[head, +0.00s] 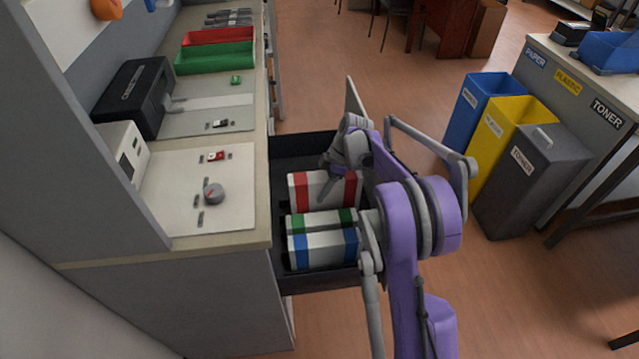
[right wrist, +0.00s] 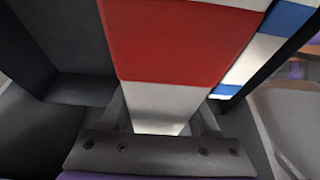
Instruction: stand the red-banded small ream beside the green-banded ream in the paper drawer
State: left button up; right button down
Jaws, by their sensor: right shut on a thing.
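The red-banded small ream (head: 303,192), white with red bands, is at the open dark paper drawer (head: 325,281) in the head view. My right gripper (head: 333,183) is shut on it, and it fills the right wrist view (right wrist: 175,45) between the fingers. The green-banded ream (head: 320,223) stands in the drawer just in front of it, with the blue-banded ream (head: 323,250) nearer still. I cannot tell whether the red-banded ream touches the drawer floor or the green-banded ream. My left gripper is not in view.
The counter (head: 257,190) with control panels borders the drawer on the left. The drawer's far part (head: 298,150) looks empty. Blue, yellow and grey bins (head: 530,180) stand at the right, beside a table. Wooden floor is open between them and my arm.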

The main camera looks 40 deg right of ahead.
aim_at(320, 208)
jog(key=shift+w+d+f+b, duration=0.15)
jog(key=shift+f+b, duration=0.2)
jog(key=shift+f, duration=0.3)
jog(key=shift+w+a+f+b, duration=0.15)
jog(key=shift+f+b, duration=0.2)
jog(key=shift+f, duration=0.25)
pick_arm(q)
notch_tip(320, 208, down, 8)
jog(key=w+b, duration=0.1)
jog(key=b, duration=0.4)
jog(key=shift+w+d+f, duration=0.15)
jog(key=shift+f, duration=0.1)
pick_arm(e)
jog(key=shift+d+f, duration=0.1)
jog(key=shift+f, duration=3.35)
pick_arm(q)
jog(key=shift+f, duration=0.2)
pick_arm(e)
jog(key=shift+f, duration=0.45)
jog(key=shift+c, duration=0.2)
grip_release()
jog(key=shift+f, duration=0.1)
